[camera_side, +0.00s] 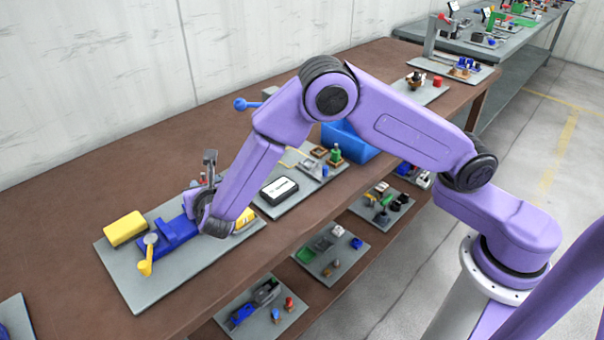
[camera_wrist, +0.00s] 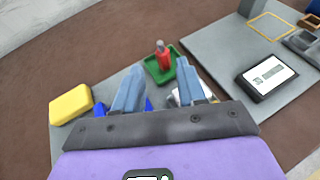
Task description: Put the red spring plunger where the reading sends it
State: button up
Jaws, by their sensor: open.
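In the wrist view the red spring plunger (camera_wrist: 162,54), with a grey tip, stands roughly upright in a small green tray (camera_wrist: 150,73). My gripper (camera_wrist: 158,72) is open. Its two fingers appear on either side of the tray in the picture, with nothing seen between them; the plunger shows beyond the fingertips. A white-faced display with a dark case (camera_wrist: 266,74) lies on the grey plate at the right; its dark characters are too small to read surely. It also shows in the side view (camera_side: 279,190). There my arm hides the gripper's fingers and most of the plunger's surroundings.
A yellow block (camera_side: 125,228) and a blue jack (camera_side: 172,234) with a yellow handle (camera_side: 147,256) stand on the near grey plate. A blue bin (camera_side: 347,143) stands behind the display's plate. More boards lie on the lower shelf. Brown tabletop is bare along the wall.

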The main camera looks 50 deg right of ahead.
jog(key=s+d+r+m+g+y, duration=0.2)
jog(key=s+d+m, duration=0.4)
jog(key=s, duration=0.6)
jog(key=s+d+r+m+g+y, duration=0.1)
jog(key=s+d+r+m+g, duration=0.3)
jog(key=s, duration=0.9)
jog(key=s+d+r+m+g+y, duration=0.2)
jog(key=s+d+m+g, duration=0.4)
jog(key=s, duration=0.7)
jog(key=d+r+m, duration=0.1)
jog(key=d+m, duration=0.1)
jog(key=d, duration=0.2)
jog(key=shift+d+m+y, duration=0.25)
jog(key=shift+m+y, duration=0.05)
jog(key=shift+r, duration=0.1)
